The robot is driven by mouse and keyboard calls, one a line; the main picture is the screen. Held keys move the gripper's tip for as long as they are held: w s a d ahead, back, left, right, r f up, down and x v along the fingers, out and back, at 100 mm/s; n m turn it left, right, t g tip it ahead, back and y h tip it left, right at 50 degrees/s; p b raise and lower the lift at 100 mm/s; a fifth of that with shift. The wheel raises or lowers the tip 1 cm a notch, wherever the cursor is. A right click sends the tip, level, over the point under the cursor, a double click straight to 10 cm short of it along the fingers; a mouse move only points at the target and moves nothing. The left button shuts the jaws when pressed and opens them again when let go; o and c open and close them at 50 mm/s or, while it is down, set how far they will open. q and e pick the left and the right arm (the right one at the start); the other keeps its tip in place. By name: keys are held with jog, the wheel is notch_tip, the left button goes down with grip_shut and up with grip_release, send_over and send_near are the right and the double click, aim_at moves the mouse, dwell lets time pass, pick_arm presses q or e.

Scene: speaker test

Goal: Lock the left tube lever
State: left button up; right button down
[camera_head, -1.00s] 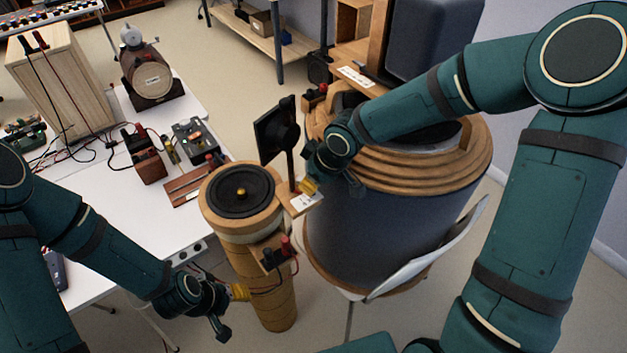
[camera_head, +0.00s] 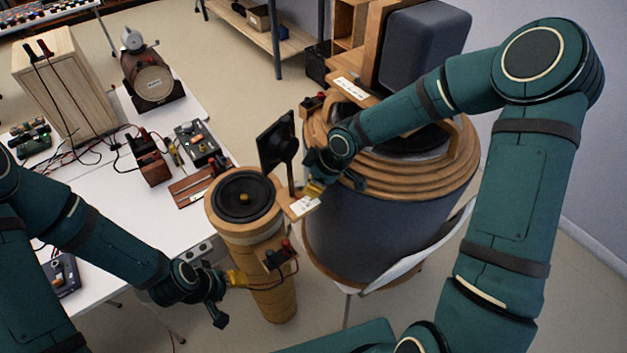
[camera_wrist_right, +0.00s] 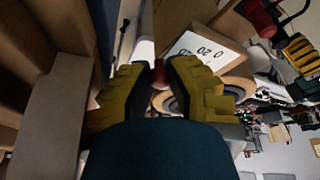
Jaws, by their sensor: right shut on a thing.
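The left tube (camera_head: 272,300) is a light wooden column with a black speaker cone (camera_head: 243,197) on top. A wooden bracket with a white number label (camera_head: 303,206) juts from its right side; the label also shows in the right wrist view (camera_wrist_right: 203,55). My right gripper (camera_head: 313,188) is at this bracket. In the right wrist view its yellow fingers (camera_wrist_right: 160,85) are shut on a red lever knob (camera_wrist_right: 159,75); the lever's rod is mostly hidden. My left gripper (camera_head: 238,279) is beside the tube's left side; its fingertips are too small to judge.
A large ringed wooden drum (camera_head: 375,245) stands close on the right. A dark square plate (camera_head: 276,141) rises on a rod behind the bracket. A red-and-black terminal block (camera_head: 282,254) with wires is on the tube's front. A white bench (camera_head: 120,215) with instruments is at left.

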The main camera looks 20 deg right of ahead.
jog(key=c, duration=0.9)
grip_release()
jog(key=shift+a, duration=0.1)
